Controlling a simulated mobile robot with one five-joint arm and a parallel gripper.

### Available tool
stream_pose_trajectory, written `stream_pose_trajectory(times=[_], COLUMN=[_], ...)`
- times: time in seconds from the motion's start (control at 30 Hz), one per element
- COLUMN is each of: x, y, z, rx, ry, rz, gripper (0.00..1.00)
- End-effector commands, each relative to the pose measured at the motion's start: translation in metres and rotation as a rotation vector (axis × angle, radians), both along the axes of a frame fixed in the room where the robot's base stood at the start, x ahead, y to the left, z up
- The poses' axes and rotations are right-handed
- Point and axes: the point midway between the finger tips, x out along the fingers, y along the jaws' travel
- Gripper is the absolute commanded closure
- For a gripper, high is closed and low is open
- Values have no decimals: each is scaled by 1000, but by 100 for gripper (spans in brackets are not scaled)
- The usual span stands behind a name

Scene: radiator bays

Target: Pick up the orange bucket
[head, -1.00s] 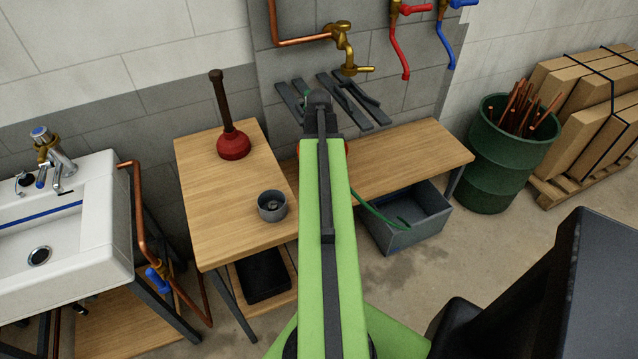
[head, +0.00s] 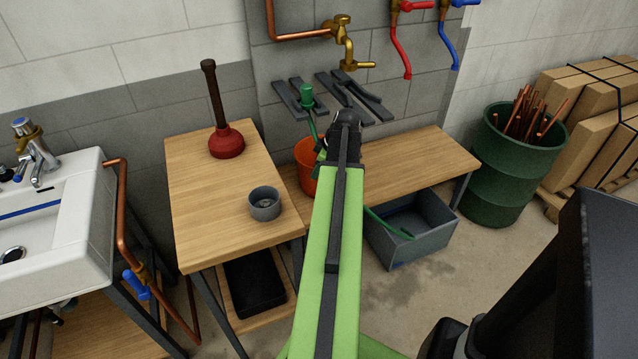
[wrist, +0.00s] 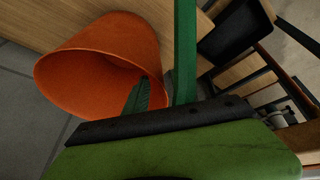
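The orange bucket (head: 305,166) stands on the low wooden bench in the head view, partly hidden behind my arm. In the wrist view the bucket (wrist: 105,55) fills the upper left, its open mouth facing down toward my gripper. My gripper (wrist: 162,88) shows two green finger parts standing apart, with no object visibly held between them. The shorter one overlaps the bucket's rim in the picture; whether it touches the rim I cannot tell. In the head view my gripper (head: 324,138) is at the bucket's upper right side, largely hidden by my arm.
A wooden table (head: 200,190) with a red plunger (head: 227,142) and a grey cup (head: 264,204) stands left of the bucket. A grey bin (head: 415,230) is under the bench (head: 410,165). A brass tap (head: 345,50) is above. The bench is clear at right.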

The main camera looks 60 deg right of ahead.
Motion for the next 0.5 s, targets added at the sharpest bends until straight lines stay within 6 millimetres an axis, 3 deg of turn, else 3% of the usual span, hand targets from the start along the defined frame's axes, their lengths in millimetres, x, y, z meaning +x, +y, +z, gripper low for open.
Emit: stream_pose_trajectory(times=[0.17, 0.4, 0.5], x=[2, 15, 19], y=[0, -2, -2], z=[-5, -44, -51], rx=[0, 1, 0], ry=[0, 0, 1], rz=[0, -1, -1], gripper=[70, 70, 70])
